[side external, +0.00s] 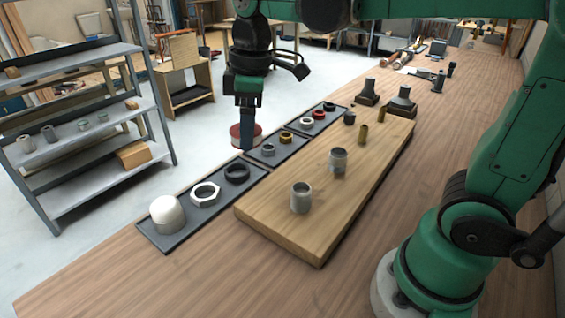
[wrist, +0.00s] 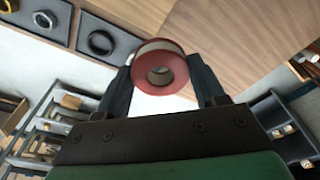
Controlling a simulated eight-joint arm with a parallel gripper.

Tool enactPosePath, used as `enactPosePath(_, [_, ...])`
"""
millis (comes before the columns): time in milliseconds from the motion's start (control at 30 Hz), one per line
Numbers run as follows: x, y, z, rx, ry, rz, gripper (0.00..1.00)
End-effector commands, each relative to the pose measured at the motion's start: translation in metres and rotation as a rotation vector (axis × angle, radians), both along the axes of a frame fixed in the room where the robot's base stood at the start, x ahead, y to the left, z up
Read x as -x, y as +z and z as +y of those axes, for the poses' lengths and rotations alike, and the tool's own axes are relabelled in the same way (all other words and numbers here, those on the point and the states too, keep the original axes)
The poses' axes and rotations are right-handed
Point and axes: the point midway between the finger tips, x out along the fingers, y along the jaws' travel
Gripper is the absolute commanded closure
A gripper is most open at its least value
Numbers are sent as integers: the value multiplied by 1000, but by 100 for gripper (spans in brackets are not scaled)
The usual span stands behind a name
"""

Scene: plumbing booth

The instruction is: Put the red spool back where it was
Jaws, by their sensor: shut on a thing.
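The red spool (side external: 237,131) has red flanges with a pale band between them and a hole through its middle. My gripper (side external: 247,138) is shut on it and holds it up near the far-left edge of the bench, by the row of dark trays. In the wrist view the spool (wrist: 160,68) sits between the two dark fingers (wrist: 161,92), with one flange and its hole facing the camera. In the side view a finger hides part of the spool. The spool's height above the bench is hard to tell.
A near dark tray (side external: 184,236) holds a white dome, a hex nut (side external: 205,194) and a black ring (side external: 237,172). Farther trays hold several small rings. A wooden board (side external: 270,228) carries metal fittings (side external: 301,197). Grey shelves (side external: 75,57) stand left. The bench front is clear.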

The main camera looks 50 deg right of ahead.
Motion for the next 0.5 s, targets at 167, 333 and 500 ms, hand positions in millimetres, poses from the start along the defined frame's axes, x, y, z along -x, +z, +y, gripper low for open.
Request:
enactPosePath(167, [23,13,67,0,144,-2,87])
enactPosePath(333, [40,19,98,-1,212,-3,87])
enactPosePath(500, [45,9,107,-2,229,-2,87])
